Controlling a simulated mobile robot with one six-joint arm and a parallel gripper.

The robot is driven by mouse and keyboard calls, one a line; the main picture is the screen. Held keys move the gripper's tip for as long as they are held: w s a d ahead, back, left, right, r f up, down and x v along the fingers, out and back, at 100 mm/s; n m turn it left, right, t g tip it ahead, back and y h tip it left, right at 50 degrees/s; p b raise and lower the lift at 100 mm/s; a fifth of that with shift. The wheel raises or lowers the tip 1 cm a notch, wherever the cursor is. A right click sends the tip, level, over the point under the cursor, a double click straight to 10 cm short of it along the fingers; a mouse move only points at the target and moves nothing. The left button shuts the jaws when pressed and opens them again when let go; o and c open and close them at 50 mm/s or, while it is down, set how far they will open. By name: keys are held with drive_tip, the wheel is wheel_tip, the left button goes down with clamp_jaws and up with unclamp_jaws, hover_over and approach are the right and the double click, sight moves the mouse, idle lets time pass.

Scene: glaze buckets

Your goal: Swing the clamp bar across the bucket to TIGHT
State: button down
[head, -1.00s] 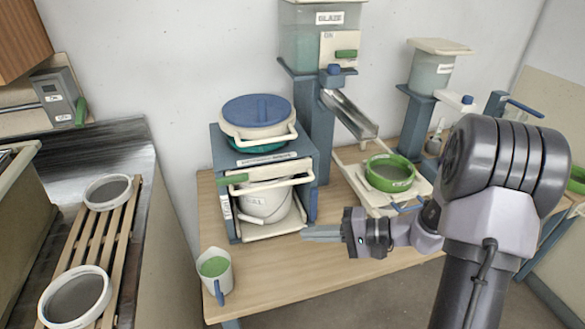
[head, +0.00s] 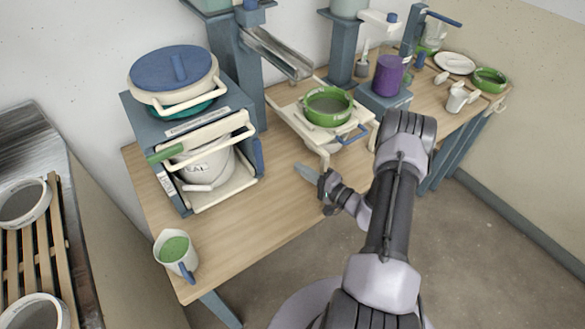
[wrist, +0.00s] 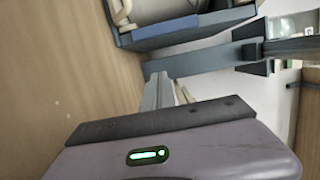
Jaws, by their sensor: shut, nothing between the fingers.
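A white bucket (head: 210,170) with partly hidden lettering stands inside a blue-grey frame (head: 135,120) on the table. The cream clamp bar (head: 215,137) lies across the frame's front, over the bucket's upper part, with a green grip (head: 165,153) at its left end. In the wrist view the shut fingers (wrist: 158,92) are below the frame's blue edge (wrist: 185,30); the clamp bar cannot be made out clearly.
A blue-lidded tub (head: 172,72) sits on the frame. A cup of green glaze (head: 175,252) stands near the table's front left corner. A green bowl (head: 328,105) sits on a cream stand behind my gripper.

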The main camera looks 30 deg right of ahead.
sight(259, 156)
drive_tip(key=b+x, duration=0.1)
drive_tip(key=x, duration=0.6)
drive_tip(key=shift+w+a+f, duration=0.2)
drive_tip(key=shift+w, duration=0.15)
drive_tip(key=a+b, duration=0.1)
drive_tip(key=a, duration=0.2)
drive_tip(key=shift+a+r, duration=0.1)
drive_tip(key=shift+a, duration=0.35)
